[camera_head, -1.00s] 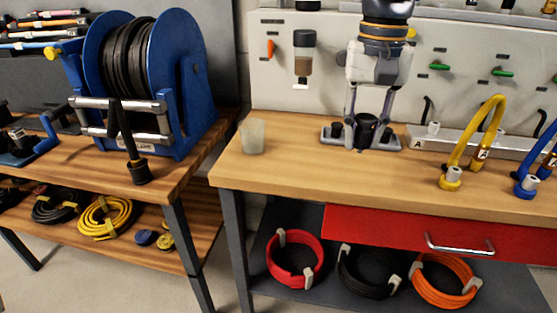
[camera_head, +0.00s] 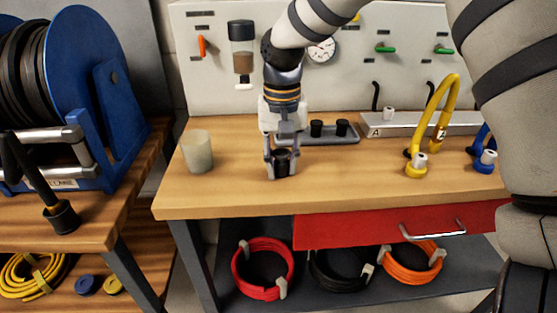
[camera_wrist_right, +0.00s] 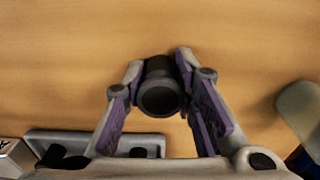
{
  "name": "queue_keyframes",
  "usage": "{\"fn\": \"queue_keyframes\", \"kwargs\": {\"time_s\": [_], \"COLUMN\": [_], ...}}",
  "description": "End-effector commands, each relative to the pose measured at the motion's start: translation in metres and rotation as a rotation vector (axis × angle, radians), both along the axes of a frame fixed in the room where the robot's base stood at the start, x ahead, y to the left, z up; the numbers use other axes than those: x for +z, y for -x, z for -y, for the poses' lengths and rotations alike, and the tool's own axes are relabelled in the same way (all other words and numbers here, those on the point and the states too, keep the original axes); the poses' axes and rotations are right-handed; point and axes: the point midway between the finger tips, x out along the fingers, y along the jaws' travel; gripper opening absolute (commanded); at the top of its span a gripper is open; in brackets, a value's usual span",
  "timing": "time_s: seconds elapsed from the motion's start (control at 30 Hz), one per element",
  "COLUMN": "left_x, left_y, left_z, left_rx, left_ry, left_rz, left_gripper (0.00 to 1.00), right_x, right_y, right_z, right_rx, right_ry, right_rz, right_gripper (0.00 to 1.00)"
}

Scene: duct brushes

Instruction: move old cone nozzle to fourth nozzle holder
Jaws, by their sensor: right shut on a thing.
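My right gripper (camera_head: 281,160) is shut on a short, dark, round nozzle (camera_head: 282,163), just above or at the wooden bench top; I cannot tell whether it touches. In the right wrist view the nozzle (camera_wrist_right: 160,90) sits between the two fingers, its open round end facing the camera. A grey tray (camera_head: 335,140) lies behind and to the right of the gripper, with black pieces (camera_head: 316,128) standing in it. The tray also shows at the lower left of the right wrist view (camera_wrist_right: 95,138). I cannot make out which place is the fourth holder. My left gripper is out of view.
A translucent cup (camera_head: 197,152) stands left of the gripper on the bench (camera_head: 230,195). To the right are a grey block marked A (camera_head: 400,131) and a yellow hose (camera_head: 448,95). A pegboard (camera_head: 350,85) closes the back. The bench front is clear.

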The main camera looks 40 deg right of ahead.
Motion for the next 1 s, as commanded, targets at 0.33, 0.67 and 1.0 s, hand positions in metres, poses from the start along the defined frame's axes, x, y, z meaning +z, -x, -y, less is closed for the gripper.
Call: {"fn": "queue_keyframes", "kwargs": {"time_s": [0.33,0.67,1.0], "left_x": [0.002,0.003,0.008], "left_y": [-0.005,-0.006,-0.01], "left_z": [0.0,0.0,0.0], "left_rx": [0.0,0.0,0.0], "left_ry": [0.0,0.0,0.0], "left_rz": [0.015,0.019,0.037], "left_gripper": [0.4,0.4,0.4], "right_x": [0.004,0.019,0.106], "right_y": [0.0,-0.001,0.0], "right_z": [0.0,0.0,0.001], "right_rx": [0.001,0.001,0.0], "right_ry": [0.0,0.001,0.002], "right_rz": [0.01,0.016,0.014], "right_gripper": [0.46,0.46,0.46]}}
